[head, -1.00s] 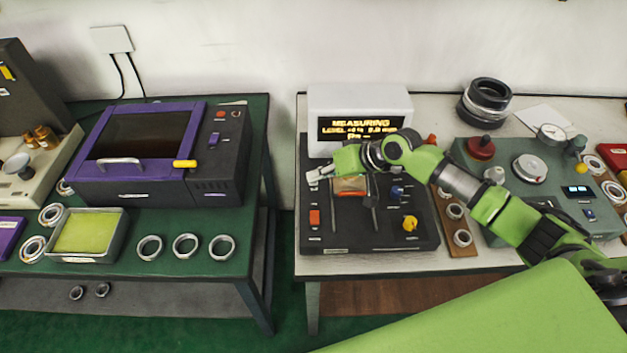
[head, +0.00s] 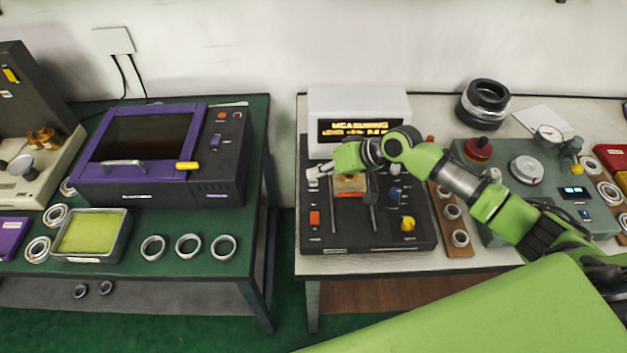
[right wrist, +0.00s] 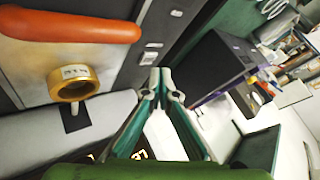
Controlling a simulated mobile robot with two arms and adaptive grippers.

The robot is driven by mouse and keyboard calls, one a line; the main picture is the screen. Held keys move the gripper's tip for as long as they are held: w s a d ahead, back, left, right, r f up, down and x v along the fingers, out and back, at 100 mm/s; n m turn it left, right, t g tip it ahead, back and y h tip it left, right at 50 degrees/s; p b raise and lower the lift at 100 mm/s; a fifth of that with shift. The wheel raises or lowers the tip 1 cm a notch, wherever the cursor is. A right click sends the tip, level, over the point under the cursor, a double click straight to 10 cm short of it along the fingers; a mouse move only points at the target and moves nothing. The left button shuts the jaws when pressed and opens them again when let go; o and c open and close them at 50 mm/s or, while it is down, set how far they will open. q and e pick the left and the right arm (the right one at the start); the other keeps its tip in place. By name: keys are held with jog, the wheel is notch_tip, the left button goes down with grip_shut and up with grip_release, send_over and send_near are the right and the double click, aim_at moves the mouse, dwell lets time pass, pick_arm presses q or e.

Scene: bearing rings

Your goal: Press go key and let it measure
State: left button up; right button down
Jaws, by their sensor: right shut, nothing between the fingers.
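A black measuring unit (head: 345,240) stands on the right-hand table with a white display housing (head: 359,101) behind it. Its lit display (head: 352,127) reads "MEASURING"; the line below is partly hidden by my arm. My right gripper (head: 320,172) is low over the unit's back left corner, at a pale key (head: 312,182); I cannot tell if it touches the key. In the right wrist view its fingers (right wrist: 158,80) are together and empty. That view also shows a brass-coloured ring (right wrist: 73,82) and an orange bar (right wrist: 70,24). My left gripper is out of view.
The unit also carries a red key (head: 314,218) and a yellow knob (head: 408,224). A wooden strip with rings (head: 459,239) lies to its right, then a green-grey instrument (head: 510,215). A purple-framed machine (head: 160,190) stands on the left table, across a gap.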

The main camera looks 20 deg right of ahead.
aim_at(317, 183)
notch_tip(317, 183, up, 5)
jog(key=p, duration=0.4)
jog(key=shift+f, duration=0.1)
dwell(0.6)
